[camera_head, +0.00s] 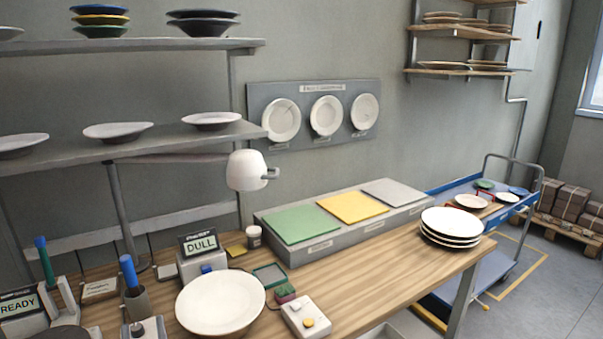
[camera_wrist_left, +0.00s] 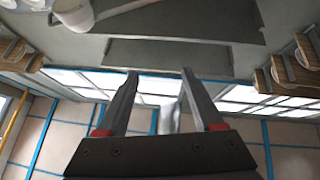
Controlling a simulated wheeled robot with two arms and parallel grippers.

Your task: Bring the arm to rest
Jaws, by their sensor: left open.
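My left gripper (camera_wrist_left: 159,76) shows in the left wrist view, its two dark fingers apart with nothing between them. Pale window panels framed in blue show beyond and around the fingers. A white lamp head (camera_wrist_left: 75,14) is at the top left of that view, away from the fingers. In the head view I cannot make out either gripper. The lamp head (camera_head: 247,170) hangs there over the wooden bench (camera_head: 350,285). My right gripper is in neither view.
A large white plate (camera_head: 221,302) lies at the bench front, before a "DULL" display (camera_head: 200,243). A grey block with green, yellow and grey pads (camera_head: 345,222) stands behind. Stacked plates (camera_head: 451,226) sit at the right end. A blue cart (camera_head: 465,190) stands beyond.

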